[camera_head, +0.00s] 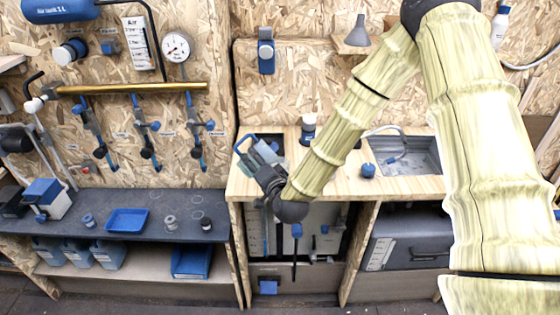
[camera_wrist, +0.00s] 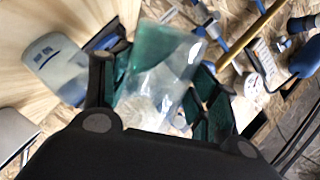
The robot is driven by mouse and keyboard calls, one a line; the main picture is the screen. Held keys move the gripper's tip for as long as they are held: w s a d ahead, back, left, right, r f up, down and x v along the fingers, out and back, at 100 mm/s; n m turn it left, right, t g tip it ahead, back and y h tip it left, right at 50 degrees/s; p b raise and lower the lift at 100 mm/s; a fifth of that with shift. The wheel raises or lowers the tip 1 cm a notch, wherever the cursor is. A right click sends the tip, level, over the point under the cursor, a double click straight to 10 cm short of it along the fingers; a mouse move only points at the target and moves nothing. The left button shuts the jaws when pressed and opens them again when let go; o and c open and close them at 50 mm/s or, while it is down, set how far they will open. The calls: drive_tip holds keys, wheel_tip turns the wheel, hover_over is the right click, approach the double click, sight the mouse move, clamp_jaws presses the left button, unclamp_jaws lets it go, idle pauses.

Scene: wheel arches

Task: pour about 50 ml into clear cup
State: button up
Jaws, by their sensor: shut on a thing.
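My gripper (camera_wrist: 158,92) is shut on a clear see-through vessel (camera_wrist: 160,72), with a dark green finger pad on each side. The vessel is tilted in the wrist view. Its far part looks green; I cannot tell whether that is liquid or tint. In the head view my gripper (camera_head: 258,160) is at the left end of the wooden counter (camera_head: 410,185), and the held vessel is small and partly hidden there. I cannot tell which thing is the clear cup, or whether the held vessel is it.
A pale container with blue marks (camera_wrist: 52,62) is near my gripper in the wrist view. A metal sink (camera_head: 405,157) is in the counter at right. The lower grey bench (camera_head: 100,205) at left holds a blue tray (camera_head: 127,220) and small items. A brass pipe (camera_head: 130,88) runs along the wall.

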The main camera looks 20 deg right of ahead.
drive_tip(key=shift+r+m, duration=0.3)
drive_tip(key=shift+m, duration=0.1)
drive_tip(key=shift+d+f+m+p, duration=0.15)
drive_tip(key=shift+m+p, duration=0.25)
drive_tip(key=shift+m, duration=0.4)
drive_tip(key=shift+d, duration=0.15)
drive_tip(key=shift+w, duration=0.15)
drive_tip(key=shift+w+a, duration=0.2)
drive_tip(key=shift+w, duration=0.05)
drive_tip(key=shift+w+m+y, duration=0.25)
drive_tip(key=shift+m+y, duration=0.05)
drive_tip(key=shift+y, duration=0.1)
drive_tip(key=shift+w+d+r+m, duration=0.2)
drive_tip(key=shift+d+r+m, duration=0.15)
drive_tip(key=shift+r+m, duration=0.15)
idle(1.3)
